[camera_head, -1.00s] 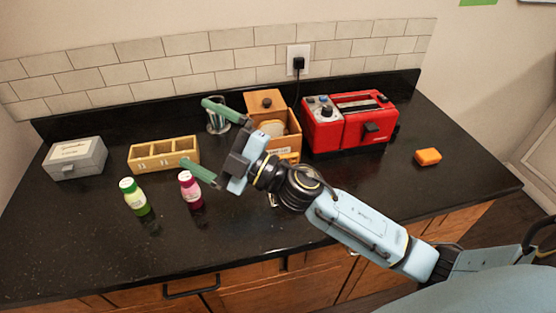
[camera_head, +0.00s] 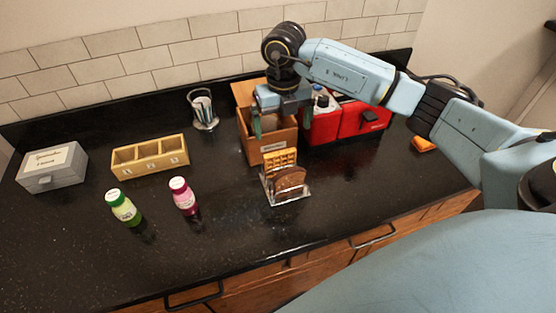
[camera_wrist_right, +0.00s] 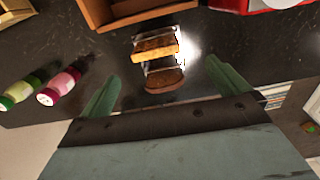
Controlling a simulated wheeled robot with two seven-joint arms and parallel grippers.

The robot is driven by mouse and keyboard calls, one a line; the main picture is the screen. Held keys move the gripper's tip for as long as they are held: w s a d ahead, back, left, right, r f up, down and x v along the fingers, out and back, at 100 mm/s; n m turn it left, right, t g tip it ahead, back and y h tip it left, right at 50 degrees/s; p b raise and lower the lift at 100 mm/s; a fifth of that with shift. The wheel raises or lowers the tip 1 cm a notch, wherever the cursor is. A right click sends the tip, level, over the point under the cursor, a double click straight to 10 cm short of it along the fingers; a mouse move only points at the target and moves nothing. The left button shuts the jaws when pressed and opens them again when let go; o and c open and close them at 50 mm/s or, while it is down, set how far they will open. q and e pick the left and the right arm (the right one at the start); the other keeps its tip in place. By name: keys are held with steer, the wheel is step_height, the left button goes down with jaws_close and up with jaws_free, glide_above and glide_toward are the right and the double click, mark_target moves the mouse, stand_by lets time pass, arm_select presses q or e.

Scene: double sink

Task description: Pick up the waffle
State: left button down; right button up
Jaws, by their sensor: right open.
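The waffle (camera_head: 279,158) is golden with a grid pattern. It stands upright in a clear rack (camera_head: 288,199), behind a brown bread slice (camera_head: 291,180). In the right wrist view the waffle (camera_wrist_right: 155,50) and the slice (camera_wrist_right: 164,81) lie ahead of and between my spread fingers. My right gripper (camera_head: 282,116) points down above the wooden box, behind and above the rack. It is open with nothing between its fingers, and its fingertips (camera_wrist_right: 161,74) are apart from the waffle. My left gripper is in no view.
A wooden box (camera_head: 256,151) stands just behind the rack, with a red toaster (camera_head: 350,122) to its right. The front counter is clear.

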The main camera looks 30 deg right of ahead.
mark_target(280, 152)
step_height(280, 152, down, 7)
steer(key=shift+s+a+r, duration=0.1)
steer(key=shift+a+f+p, duration=0.15)
steer(key=shift+f+p, duration=0.25)
steer(key=shift+f, duration=1)
steer(key=shift+a+f+p, duration=0.15)
steer(key=shift+f+p, duration=0.25)
steer(key=shift+f, duration=0.95)
steer(key=shift+c, duration=0.3)
steer(key=c, duration=0.7)
